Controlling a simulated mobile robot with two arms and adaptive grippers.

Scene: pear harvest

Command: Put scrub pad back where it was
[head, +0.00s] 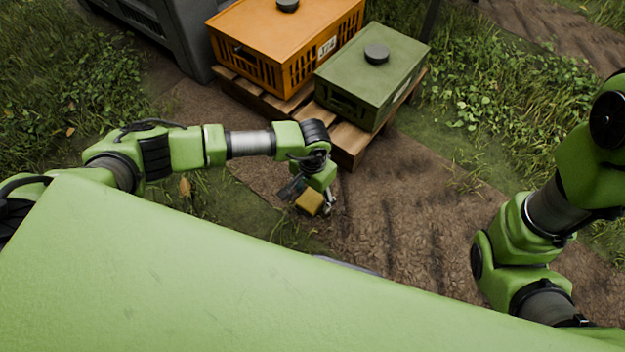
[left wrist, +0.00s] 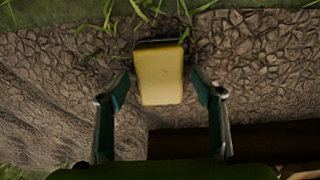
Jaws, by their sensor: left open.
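The scrub pad (head: 310,201) is a small yellow block with a dark side, low over the dirt just in front of the pallet. In the left wrist view the pad (left wrist: 160,77) shows its yellow face between the two fingers. My left gripper (head: 318,203) is at the pad; in the wrist view its fingers (left wrist: 160,92) are spread on either side, with a narrow gap to the pad's edges. What the pad rests on is hidden. My right arm shows at the right edge of the head view, but its gripper is out of view.
A wooden pallet (head: 345,142) carries an orange crate (head: 245,65) and a green crate (head: 352,80), each with a dark knob on top. A grey bin (head: 190,45) stands at the back left. Grass borders the dirt path (head: 420,215), which is clear right of the pad.

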